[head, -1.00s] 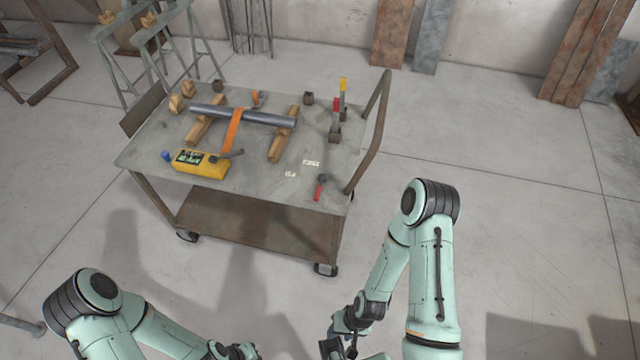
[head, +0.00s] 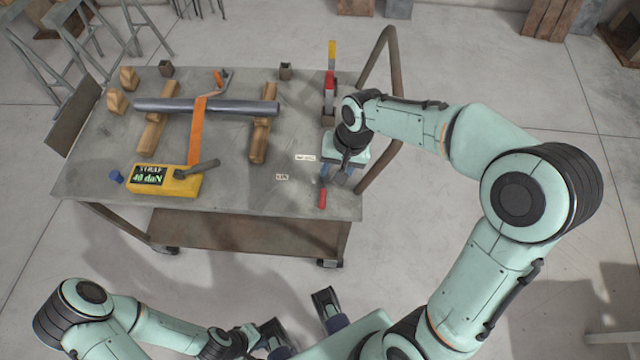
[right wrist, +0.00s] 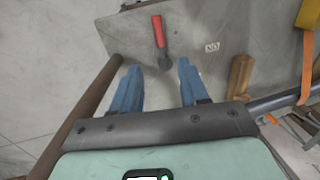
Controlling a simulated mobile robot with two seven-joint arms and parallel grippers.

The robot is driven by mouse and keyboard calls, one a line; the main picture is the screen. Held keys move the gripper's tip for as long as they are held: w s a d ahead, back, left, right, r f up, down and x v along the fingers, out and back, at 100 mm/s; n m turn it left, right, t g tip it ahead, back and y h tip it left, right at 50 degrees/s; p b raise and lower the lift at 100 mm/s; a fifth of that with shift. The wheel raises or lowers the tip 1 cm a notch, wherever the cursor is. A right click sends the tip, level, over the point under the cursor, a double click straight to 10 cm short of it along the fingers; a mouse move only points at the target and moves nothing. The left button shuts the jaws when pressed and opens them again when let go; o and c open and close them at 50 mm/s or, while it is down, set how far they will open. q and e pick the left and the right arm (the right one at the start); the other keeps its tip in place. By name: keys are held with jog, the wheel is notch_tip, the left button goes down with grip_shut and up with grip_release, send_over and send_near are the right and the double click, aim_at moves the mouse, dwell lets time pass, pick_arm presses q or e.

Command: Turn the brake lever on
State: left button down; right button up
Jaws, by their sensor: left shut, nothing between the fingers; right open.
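The brake lever, with a red handle (head: 322,198) and dark pivot, lies near the front right corner of the cart top, partly hidden by my right gripper in the head view. The right wrist view shows its red handle (right wrist: 157,30) pointing away from the fingers, its dark pivot end nearer them. My right gripper (head: 337,174) is open and empty, pointing down over the lever; in the right wrist view its blue fingers (right wrist: 160,75) straddle the line of the pivot, apart from it. My left gripper (head: 277,342) is shut and empty, low in front of the cart.
A small marked label (head: 282,177) lies left of the lever. A yellow display box (head: 163,181), an orange strap (head: 197,135) and a grey pipe (head: 240,107) on wooden blocks occupy the left and middle. A red-and-yellow upright handle (head: 331,75) and the cart's rail (head: 393,75) stand nearby.

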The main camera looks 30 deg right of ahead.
aim_at(323, 195)
jog(key=f, duration=0.4)
jog(key=a+f+b, duration=0.1)
jog(key=f, duration=0.3)
jog(key=w+a+f, duration=0.1)
jog(key=f, duration=0.3)
jog(key=shift+b, duration=0.3)
jog(key=shift+a, duration=0.1)
grip_shut()
